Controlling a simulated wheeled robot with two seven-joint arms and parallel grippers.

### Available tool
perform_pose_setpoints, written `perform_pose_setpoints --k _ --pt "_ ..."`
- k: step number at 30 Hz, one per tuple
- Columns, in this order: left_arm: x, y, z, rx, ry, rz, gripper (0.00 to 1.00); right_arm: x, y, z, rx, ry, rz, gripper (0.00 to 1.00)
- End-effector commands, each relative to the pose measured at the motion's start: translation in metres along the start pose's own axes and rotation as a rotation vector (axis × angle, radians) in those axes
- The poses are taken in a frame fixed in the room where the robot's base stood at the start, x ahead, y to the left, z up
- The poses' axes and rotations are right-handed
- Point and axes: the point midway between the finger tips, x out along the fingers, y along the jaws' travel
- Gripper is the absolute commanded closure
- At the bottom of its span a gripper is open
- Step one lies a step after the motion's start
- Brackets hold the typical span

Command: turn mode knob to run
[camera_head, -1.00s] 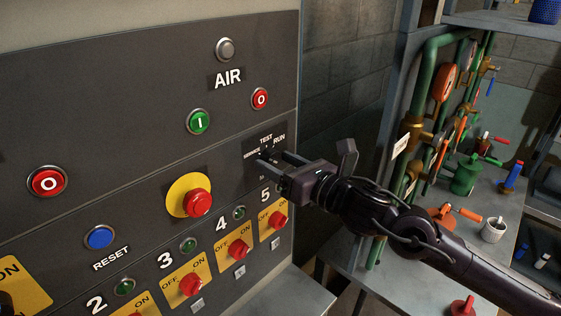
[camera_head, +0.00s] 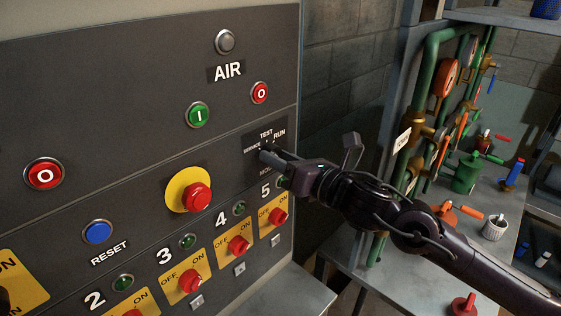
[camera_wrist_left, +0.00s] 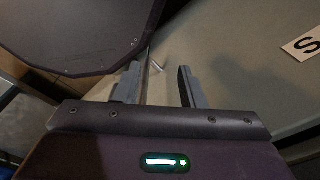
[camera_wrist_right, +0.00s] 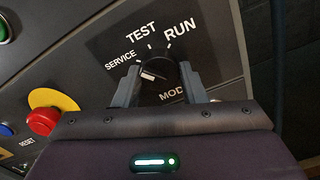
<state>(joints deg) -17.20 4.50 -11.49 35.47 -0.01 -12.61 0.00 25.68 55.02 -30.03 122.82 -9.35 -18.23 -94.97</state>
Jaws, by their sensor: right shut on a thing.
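The mode knob (camera_wrist_right: 160,73) is a black rotary knob with a white pointer mark, on a dark panel below the labels SERVICE, TEST and RUN. In the right wrist view its white mark lies on the left side, nearer SERVICE than RUN. My right gripper (camera_wrist_right: 159,76) is shut on the knob, one finger on each side. In the head view the right gripper (camera_head: 268,156) reaches the panel from the right and mostly hides the knob. My left gripper (camera_wrist_left: 160,82) is open and empty in the left wrist view, away from the knob.
A red mushroom button (camera_head: 196,196) on a yellow disc sits left of the knob. Several red switches, including one (camera_head: 278,216) under the 5, lie below. Green pipes (camera_head: 424,85) and a bench (camera_head: 385,275) stand at the right.

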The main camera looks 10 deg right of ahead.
Motion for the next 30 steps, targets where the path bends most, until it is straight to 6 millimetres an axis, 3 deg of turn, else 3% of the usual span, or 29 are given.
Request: perform_pose_setpoints --k 12,30 --pt "0.014 0.0 0.001 0.001 0.0 -0.001 0.64 0.0 0.0 -0.001 0.388 -0.001 0.002 0.85" --pt "0.01 -0.001 0.0 0.0 0.001 -0.002 0.64 0.0 0.0 0.001 0.959 0.0 0.0 0.85"
